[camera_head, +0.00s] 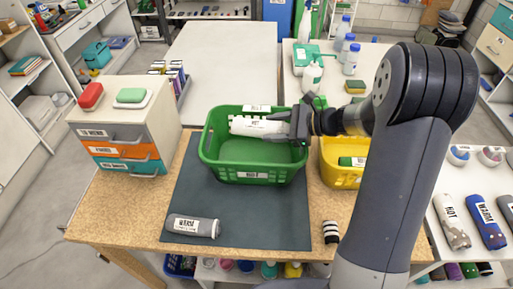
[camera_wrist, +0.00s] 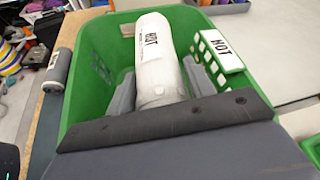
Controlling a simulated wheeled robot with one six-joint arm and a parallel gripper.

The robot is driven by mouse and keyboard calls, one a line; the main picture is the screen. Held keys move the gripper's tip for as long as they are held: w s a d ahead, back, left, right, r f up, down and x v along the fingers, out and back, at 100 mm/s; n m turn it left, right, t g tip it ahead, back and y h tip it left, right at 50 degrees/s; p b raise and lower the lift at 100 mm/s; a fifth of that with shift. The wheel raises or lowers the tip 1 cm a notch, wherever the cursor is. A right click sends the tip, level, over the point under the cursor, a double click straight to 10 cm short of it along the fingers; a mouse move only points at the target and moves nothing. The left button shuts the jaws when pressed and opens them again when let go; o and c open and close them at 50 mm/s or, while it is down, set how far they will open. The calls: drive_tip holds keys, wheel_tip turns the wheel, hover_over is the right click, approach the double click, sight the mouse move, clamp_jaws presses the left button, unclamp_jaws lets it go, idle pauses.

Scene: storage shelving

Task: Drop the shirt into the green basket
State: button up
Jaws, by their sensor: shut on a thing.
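The shirt is a white rolled bundle (camera_head: 258,126) with a black "HOT" label. My gripper (camera_head: 292,125) is shut on its right end and holds it level over the green basket (camera_head: 252,177). In the wrist view the white roll (camera_wrist: 160,65) lies between the two grey fingers (camera_wrist: 162,90), with the basket walls (camera_wrist: 95,75) around it. I cannot tell whether the roll touches the basket's back rim.
A grey roll (camera_head: 192,226) labelled "WARM" lies on the mat (camera_head: 260,220) at front left. A yellow basket (camera_head: 340,176) stands right of the green one. A drawer unit (camera_head: 125,130) is at the left. The mat's front middle is clear.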

drive_tip(key=o, duration=1.2)
drive_tip(key=shift+c, duration=0.2)
drive_tip(key=v, duration=1)
drive_tip(key=shift+s+d+b, duration=0.15)
drive_tip(key=shift+d+b, duration=0.2)
drive_tip(key=shift+b, duration=0.05)
drive_tip(key=shift+a+r, duration=0.1)
drive_tip(key=p+x, duration=0.1)
drive_tip(key=x, duration=0.9)
drive_tip(key=r+p, duration=0.3)
drive_tip(key=r, duration=0.1)
drive_tip(key=shift+a, duration=0.25)
drive_tip(key=shift+r+p, duration=0.6)
drive_tip(key=shift+r, duration=0.15)
drive_tip(key=shift+f, duration=0.15)
